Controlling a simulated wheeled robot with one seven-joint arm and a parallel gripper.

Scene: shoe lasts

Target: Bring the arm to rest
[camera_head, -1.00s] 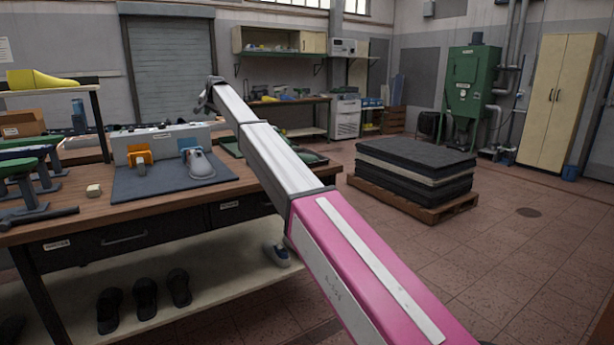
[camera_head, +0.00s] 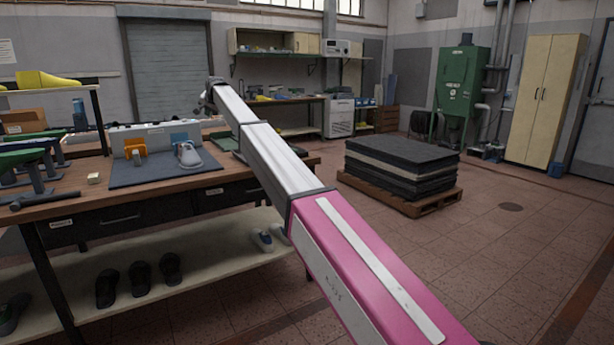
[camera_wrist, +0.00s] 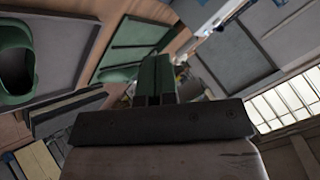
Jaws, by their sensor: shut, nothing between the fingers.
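My arm extends across the head view from the lower right toward the upper left, with a pink section near me and white sections beyond. My gripper (camera_head: 207,97) is at its far end, small and dark, raised above the back of the workbench (camera_head: 60,206). In the wrist view my gripper's fingers (camera_wrist: 154,80) lie close together with nothing between them. The gripper is shut and empty, apart from any surface in the wrist view.
A blue-grey mat (camera_head: 165,168) on the workbench holds an orange piece (camera_head: 135,149) and a grey-white shoe-shaped piece (camera_head: 188,155). A hammer (camera_head: 45,199) lies at left. A pallet of stacked sheets (camera_head: 402,168) stands to the right; the floor at right is clear.

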